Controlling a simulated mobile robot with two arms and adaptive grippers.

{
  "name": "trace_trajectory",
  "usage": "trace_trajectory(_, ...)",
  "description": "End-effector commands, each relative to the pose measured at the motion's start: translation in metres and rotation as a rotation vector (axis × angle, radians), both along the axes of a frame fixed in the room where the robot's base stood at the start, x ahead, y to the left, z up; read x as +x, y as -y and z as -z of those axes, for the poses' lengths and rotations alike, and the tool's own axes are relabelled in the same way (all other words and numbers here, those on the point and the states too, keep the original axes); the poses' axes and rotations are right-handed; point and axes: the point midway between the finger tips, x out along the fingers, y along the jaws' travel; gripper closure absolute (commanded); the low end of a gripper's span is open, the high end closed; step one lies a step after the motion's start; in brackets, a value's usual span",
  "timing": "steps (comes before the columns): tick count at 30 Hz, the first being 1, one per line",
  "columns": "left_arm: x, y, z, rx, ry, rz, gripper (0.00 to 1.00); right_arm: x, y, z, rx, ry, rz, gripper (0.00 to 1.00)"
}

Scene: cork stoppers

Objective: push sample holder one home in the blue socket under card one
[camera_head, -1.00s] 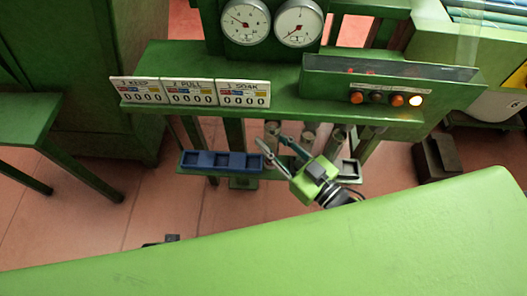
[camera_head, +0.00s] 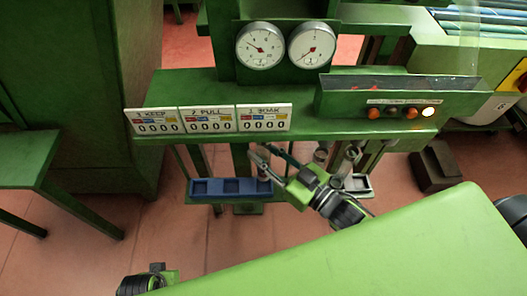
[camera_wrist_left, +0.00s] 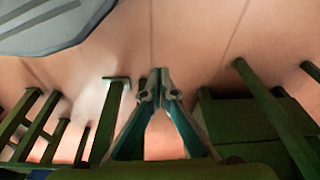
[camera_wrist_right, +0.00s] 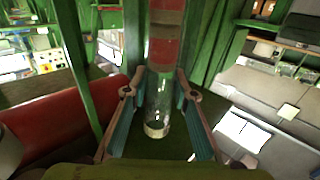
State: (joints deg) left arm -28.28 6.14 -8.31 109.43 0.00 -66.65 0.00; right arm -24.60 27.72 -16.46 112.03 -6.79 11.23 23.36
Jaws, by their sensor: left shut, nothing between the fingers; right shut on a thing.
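The blue block (camera_head: 217,196) has three sockets in a row below the three cards.
Two more cylinders (camera_head: 321,155) (camera_head: 350,158) stand right of my right gripper, near a grey tray (camera_head: 358,184). The green ledge (camera_head: 300,97) with cards and a lamp panel (camera_head: 400,112) overhangs the blue block. Open floor lies in front at left.

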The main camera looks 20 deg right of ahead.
Motion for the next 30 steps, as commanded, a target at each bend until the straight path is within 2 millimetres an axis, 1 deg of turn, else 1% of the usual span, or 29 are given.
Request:
trace_trajectory(14, 0.005, -0.001, -0.043, -0.001, 0.025, -0.004, 1.00, 0.000, 0.000, 0.012, -0.001, 0.000, 0.000, 0.96)
trace_trajectory(30, 0.000, -0.003, -0.091, -0.002, 0.049, -0.008, 1.00, 0.000, 0.000, 0.024, -0.001, 0.000, 0.000, 0.96)
